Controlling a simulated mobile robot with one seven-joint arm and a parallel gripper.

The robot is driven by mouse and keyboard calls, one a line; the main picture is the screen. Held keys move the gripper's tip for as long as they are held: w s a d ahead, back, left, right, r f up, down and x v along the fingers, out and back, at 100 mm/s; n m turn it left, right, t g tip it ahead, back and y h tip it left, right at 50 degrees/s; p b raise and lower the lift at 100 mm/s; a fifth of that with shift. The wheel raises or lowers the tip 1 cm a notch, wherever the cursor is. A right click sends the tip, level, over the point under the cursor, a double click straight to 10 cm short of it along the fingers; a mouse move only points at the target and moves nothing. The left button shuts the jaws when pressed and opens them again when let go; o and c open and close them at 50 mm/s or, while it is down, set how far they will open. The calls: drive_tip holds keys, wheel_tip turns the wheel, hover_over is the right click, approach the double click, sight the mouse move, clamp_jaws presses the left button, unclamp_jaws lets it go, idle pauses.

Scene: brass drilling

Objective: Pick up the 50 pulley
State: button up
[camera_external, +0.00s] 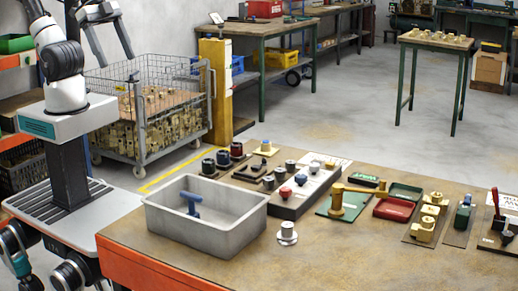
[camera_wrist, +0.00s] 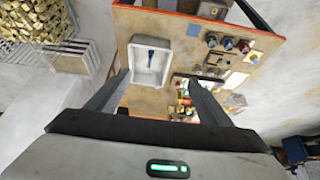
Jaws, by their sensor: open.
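No label reading 50 is legible, so I cannot tell which part is the 50 pulley. A silver round part on a pale disc (camera_external: 287,233) stands alone on the table, right of the grey bin. Several dark, silver, red and blue round parts stand behind the bin, including a red-topped one (camera_external: 285,192) on a dark board. The grey bin (camera_external: 165,220) holds a blue T-shaped piece (camera_external: 192,201); the bin also shows in the wrist view (camera_wrist: 137,70). My gripper (camera_wrist: 157,80) is open and empty, high above the table, its fingers spread.
The brown table (camera_external: 350,262) has a clear front right area. Green and red trays (camera_external: 393,209) and brass parts (camera_external: 423,230) crowd its right half. A wire cage cart (camera_external: 150,110) and a yellow post (camera_external: 215,90) stand behind.

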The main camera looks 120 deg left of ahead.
drive_tip(key=shift+c, duration=1.3)
